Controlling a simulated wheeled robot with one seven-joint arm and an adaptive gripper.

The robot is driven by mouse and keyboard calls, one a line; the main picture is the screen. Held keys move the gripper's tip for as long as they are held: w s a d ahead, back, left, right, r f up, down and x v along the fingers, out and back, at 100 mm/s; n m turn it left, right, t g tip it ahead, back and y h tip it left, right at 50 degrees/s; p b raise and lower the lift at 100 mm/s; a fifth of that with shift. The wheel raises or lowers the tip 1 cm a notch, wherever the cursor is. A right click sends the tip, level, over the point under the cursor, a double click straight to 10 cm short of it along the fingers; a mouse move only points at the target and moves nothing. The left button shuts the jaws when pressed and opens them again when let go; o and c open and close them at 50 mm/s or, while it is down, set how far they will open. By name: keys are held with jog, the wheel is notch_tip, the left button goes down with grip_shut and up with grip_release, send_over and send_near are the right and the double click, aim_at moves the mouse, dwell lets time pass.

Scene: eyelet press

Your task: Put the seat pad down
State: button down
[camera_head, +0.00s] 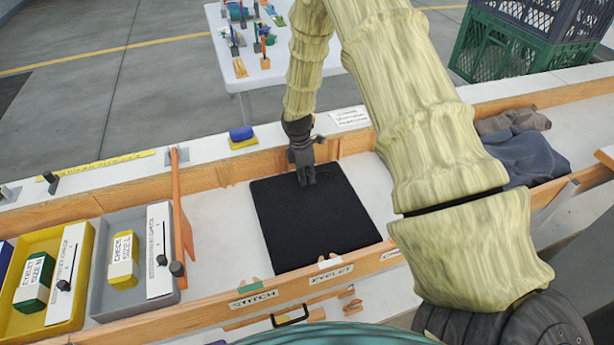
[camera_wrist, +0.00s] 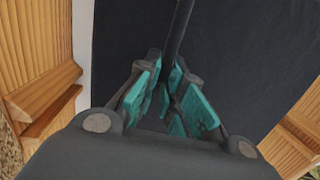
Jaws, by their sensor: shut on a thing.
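The seat pad (camera_head: 318,225) is a flat black square in the bench channel in the head view, between the back and front wooden rails. It looks level; whether it rests fully on the white bench floor I cannot tell. My gripper (camera_head: 307,180) reaches down from above at the pad's far edge. In the wrist view my gripper (camera_wrist: 172,92) has its teal fingertips closed on a thin dark strip standing up from the pad (camera_wrist: 245,60), and the pad's dark face fills most of the background. The fingertips hide the strip's lower part.
To the left stand a grey tray (camera_head: 97,270) with a yellow block and a yellow tray (camera_head: 77,318) with a green block. An orange tool (camera_head: 181,215) lies beside them. Dark folded cloth (camera_head: 530,158) lies at right. Labels "STITCH" and "EYELET" mark the front rail (camera_head: 215,311).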

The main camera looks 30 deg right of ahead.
jog(key=c, duration=1.5)
grip_release()
jog(key=shift+f, duration=0.1)
jog(key=shift+c, duration=0.2)
notch_tip(320, 180, up, 12)
jog(key=w+b, duration=0.1)
jog(key=b, duration=0.1)
jog(key=shift+w+a, duration=0.15)
jog(key=shift+a, duration=0.3)
